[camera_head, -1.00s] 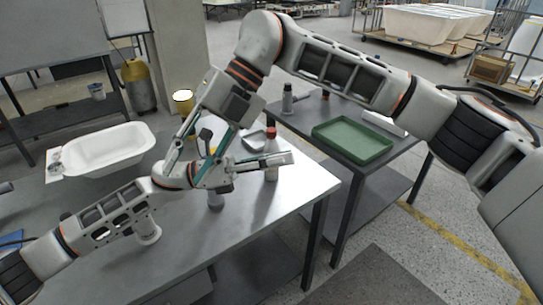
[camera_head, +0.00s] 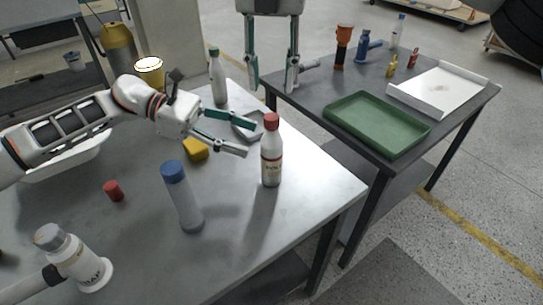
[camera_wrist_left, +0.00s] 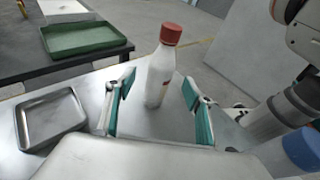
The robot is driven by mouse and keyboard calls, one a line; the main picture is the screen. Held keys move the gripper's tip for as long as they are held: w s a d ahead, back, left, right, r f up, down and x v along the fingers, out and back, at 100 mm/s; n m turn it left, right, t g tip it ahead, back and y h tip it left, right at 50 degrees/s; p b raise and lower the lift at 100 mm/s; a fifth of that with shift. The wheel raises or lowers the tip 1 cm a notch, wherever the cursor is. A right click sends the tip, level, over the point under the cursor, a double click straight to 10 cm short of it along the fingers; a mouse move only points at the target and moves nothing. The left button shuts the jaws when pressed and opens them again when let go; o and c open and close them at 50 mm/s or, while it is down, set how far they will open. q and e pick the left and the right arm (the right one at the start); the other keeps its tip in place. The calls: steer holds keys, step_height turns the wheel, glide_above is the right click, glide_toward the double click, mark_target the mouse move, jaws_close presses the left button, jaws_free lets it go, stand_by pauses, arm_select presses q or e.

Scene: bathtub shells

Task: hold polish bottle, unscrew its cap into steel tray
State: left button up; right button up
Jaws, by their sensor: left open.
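The polish bottle (camera_head: 271,163), white with a red cap (camera_head: 271,121), stands upright near the table's right edge. My left gripper (camera_head: 248,137) is open beside it, fingers pointing at it. In the left wrist view the bottle (camera_wrist_left: 159,78) stands centred between the spread fingers (camera_wrist_left: 157,97), with no clear contact. The steel tray (camera_head: 240,117) lies behind the left gripper, partly hidden by its fingers. It shows empty in the left wrist view (camera_wrist_left: 47,122). My right gripper (camera_head: 272,85) hangs from the top with its fingers spread, empty, behind the bottle.
A blue-capped grey bottle (camera_head: 183,200), a yellow block (camera_head: 196,149), a red cap-like piece (camera_head: 113,190), a grey-capped white bottle (camera_head: 72,258) and a green-capped bottle (camera_head: 218,78) share the table. A second table holds a green tray (camera_head: 377,124). The front right tabletop is clear.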

mark_target(272, 146)
arm_select(q)
steer(key=x, duration=0.7)
steer(key=shift+s+d+r, duration=0.15)
steer(key=shift+d, duration=0.05)
arm_select(e)
steer(key=shift+s+r, duration=0.15)
arm_select(q)
jaws_close()
arm_select(e)
steer(key=m, duration=2.2)
steer(key=shift+f+m, duration=0.3)
steer(key=shift+f, duration=3.75)
